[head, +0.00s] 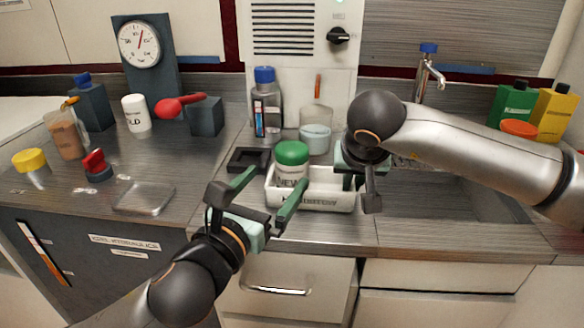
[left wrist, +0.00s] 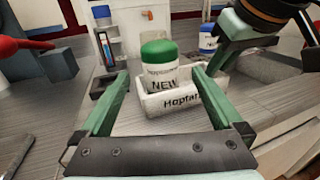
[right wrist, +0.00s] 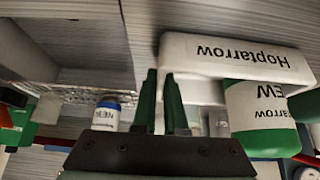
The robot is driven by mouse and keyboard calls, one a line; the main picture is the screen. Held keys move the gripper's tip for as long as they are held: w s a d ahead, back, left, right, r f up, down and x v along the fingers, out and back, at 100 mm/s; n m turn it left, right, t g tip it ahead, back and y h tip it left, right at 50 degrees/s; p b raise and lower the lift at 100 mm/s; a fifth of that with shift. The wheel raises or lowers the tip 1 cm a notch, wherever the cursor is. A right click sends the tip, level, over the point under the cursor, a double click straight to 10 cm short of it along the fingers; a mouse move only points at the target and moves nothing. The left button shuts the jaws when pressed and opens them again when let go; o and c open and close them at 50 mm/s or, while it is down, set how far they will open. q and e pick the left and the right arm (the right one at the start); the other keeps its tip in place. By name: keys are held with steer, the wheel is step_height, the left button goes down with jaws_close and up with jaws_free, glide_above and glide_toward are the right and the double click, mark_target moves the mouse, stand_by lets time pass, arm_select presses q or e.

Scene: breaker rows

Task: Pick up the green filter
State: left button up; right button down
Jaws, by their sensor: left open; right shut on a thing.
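The green filter (head: 291,163) is a white canister with a green cap, marked NEW. It stands upright at the left end of a white tray labelled Hoptarrow (head: 325,202). In the left wrist view the filter (left wrist: 160,72) shows beyond my open, empty fingers, its base behind the tray's front wall. My left gripper (head: 271,184) is open in front of the filter, apart from it. My right gripper (head: 358,180) is at the tray's right end. In the right wrist view its fingers (right wrist: 164,100) are closed together at the tray's wall, seemingly gripping it; the contact is partly hidden.
A blue-capped canister (right wrist: 106,114) marked NEW stands near my right gripper. A black square frame (head: 249,160), a blue-capped bottle (head: 266,105) and a pale jar (head: 315,139) are behind the tray. A sink (head: 440,195) lies to the right. A clear dish (head: 145,198) is left.

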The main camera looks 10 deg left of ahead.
mark_target(285, 171)
arm_select(q)
steer(key=shift+f+x, duration=0.15)
steer(key=shift+x, duration=1.8)
steer(key=shift+f+x, duration=0.2)
steer(key=shift+x, duration=1.8)
steer(key=shift+r, duration=0.1)
jaws_close()
